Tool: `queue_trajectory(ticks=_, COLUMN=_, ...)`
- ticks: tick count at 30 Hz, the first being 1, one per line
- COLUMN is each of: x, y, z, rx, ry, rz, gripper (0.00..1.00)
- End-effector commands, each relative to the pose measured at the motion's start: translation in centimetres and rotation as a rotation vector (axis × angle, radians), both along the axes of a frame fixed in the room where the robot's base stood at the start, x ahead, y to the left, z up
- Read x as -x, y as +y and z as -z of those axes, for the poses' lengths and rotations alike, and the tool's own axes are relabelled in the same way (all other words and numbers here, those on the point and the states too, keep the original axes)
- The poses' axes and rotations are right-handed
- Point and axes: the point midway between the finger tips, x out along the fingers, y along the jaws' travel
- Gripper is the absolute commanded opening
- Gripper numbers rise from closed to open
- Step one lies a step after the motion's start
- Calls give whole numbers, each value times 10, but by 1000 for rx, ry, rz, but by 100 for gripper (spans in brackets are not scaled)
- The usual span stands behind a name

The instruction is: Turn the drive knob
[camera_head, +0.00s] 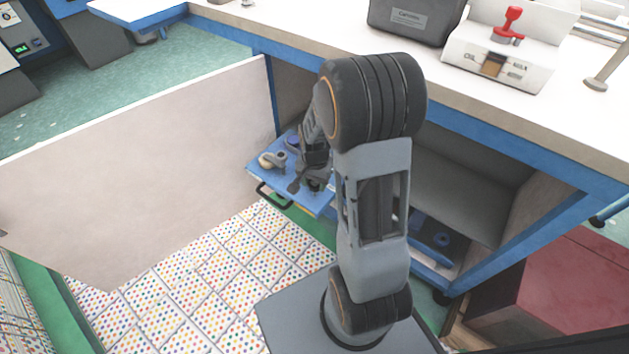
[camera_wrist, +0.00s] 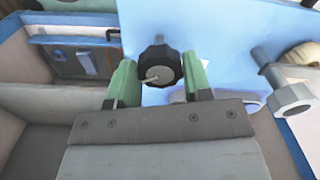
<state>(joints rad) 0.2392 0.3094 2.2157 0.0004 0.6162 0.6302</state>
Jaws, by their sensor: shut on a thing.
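The drive knob (camera_wrist: 160,64) is black, lobed and marked with a pale pointer line in the wrist view. My gripper (camera_wrist: 157,72) has its two green fingers on either side of the knob and is shut on it. In the head view my gripper (camera_head: 312,182) reaches down over a blue pull-out tray (camera_head: 318,206) under the table. There the gripper and wrist hide most of the knob.
A metal bolt-like part (camera_wrist: 288,92) stands on the blue surface to the right of the knob. An open pale door panel (camera_head: 140,165) stands left of the tray. The white tabletop (camera_head: 330,30) overhangs behind, with a red-handled device (camera_head: 508,28) on it.

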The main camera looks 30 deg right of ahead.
Motion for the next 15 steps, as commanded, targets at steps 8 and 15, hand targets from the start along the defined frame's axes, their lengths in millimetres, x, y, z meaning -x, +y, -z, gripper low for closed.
queue_trajectory(ticks=8, x=1, y=0, z=-2, rx=0, ry=1, rz=-131, gripper=22)
queue_trajectory(ticks=15, x=1, y=0, z=-3, rx=0, ry=3, rz=-349, gripper=22)
